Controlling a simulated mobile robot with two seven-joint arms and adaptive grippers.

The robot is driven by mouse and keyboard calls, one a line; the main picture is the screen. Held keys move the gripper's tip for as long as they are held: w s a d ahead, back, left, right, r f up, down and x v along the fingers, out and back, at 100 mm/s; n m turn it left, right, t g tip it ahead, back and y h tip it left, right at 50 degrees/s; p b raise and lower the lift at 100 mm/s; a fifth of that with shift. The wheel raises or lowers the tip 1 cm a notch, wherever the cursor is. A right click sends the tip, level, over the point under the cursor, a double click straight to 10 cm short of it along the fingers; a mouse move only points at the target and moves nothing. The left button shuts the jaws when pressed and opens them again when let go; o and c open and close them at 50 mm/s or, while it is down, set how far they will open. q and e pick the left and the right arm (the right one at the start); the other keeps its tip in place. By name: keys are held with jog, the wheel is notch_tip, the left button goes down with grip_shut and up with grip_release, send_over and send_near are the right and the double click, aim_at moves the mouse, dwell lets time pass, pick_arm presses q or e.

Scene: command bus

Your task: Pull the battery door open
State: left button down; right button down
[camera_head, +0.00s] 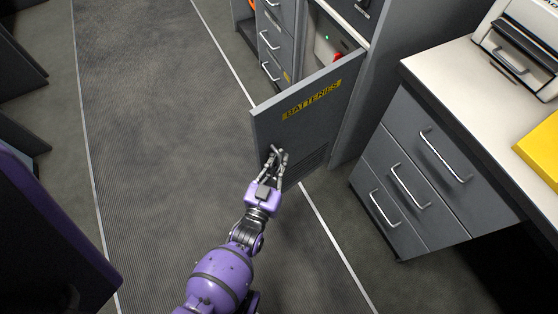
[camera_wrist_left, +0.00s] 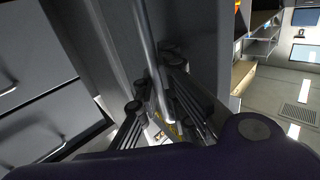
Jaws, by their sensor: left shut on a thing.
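The battery door (camera_head: 302,118) is a grey panel with a yellow "BATTERIES" label (camera_head: 312,99). It stands swung out from the cabinet, and the compartment (camera_head: 328,48) behind it shows in the head view. My left gripper (camera_head: 275,157) is at the door's lower left and is shut on the door's handle. In the left wrist view the metal handle bar (camera_wrist_left: 146,45) runs down between the fingers (camera_wrist_left: 165,105). Most of the handle is hidden by the fingers in the head view. My right gripper is not in view.
A desk with grey drawers (camera_head: 410,170) and a pale top stands right of the door. Other drawers (camera_head: 272,40) stand beyond the door. A dark purple seat (camera_head: 45,235) is at the lower left. The grey aisle floor (camera_head: 160,120) left of the door is clear.

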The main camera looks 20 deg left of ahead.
pick_arm(q)
jog(key=shift+s+a+f, duration=0.2)
jog(key=shift+s+a, duration=0.1)
jog(key=shift+a, duration=0.05)
jog(key=c, duration=2.1)
grip_release()
jog(key=shift+s+r, duration=0.1)
jog(key=shift+r, duration=0.05)
jog(key=shift+d, duration=0.2)
